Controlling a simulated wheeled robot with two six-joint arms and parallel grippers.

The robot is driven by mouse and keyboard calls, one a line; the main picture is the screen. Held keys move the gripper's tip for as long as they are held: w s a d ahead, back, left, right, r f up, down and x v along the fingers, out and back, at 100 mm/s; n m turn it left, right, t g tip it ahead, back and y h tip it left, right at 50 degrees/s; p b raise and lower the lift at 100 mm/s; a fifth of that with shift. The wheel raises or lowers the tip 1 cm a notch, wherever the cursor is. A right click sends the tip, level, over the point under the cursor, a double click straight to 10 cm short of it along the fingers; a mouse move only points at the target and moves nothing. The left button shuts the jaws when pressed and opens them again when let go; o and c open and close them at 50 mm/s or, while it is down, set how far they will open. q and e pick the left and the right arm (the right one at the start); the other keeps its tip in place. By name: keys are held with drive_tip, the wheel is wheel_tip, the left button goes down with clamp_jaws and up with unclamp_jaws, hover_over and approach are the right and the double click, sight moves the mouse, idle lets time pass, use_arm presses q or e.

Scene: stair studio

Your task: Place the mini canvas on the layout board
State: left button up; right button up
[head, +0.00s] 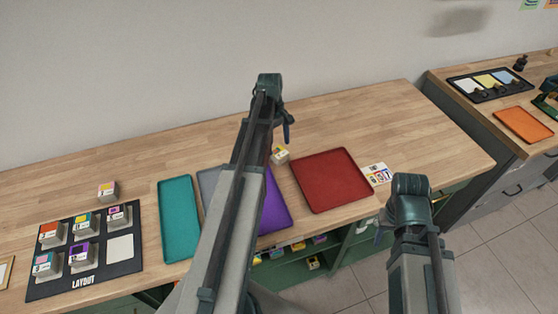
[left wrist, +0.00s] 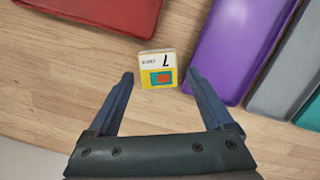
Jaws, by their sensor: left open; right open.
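A mini canvas block (head: 280,155) with a yellow edge stands on the wooden table between the purple and red trays. The black layout board (head: 84,283) at the left holds several similar blocks and one bare white space (head: 120,248). My right gripper (head: 382,225) is open and empty off the table's front edge.
Teal (head: 179,220), grey (head: 209,182), purple (head: 272,207) and red (head: 330,180) trays lie along the table. Another block (head: 107,191) stands behind the board. A numbered card (head: 378,173) lies right of the red tray. The back of the table is clear.

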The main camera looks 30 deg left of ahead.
sight(279, 152)
use_arm(q)
drive_tip(key=shift+w+d+f+b, duration=0.1)
drive_tip(key=shift+f+b, duration=2.55)
drive_tip(key=shift+r, duration=0.1)
drive_tip(key=c, duration=1.3)
drive_tip(key=shift+o, duration=0.2)
drive_tip(key=shift+r, duration=0.1)
wheel_tip(279, 152, up, 3)
drive_tip(key=p, duration=0.3)
drive_tip(key=shift+f, duration=0.2)
drive_tip(key=shift+r+p, duration=0.45)
drive_tip(key=s+d, duration=0.2)
drive_tip(key=s, duration=0.2)
drive_tip(key=s+d+r+p, duration=0.1)
drive_tip(key=s+d, duration=0.2)
drive_tip(key=s, duration=0.2)
drive_tip(key=s+d, duration=0.2)
drive_tip(key=s, duration=0.3)
drive_tip(key=shift+d+r, duration=0.15)
drive_tip(key=shift+d, duration=0.25)
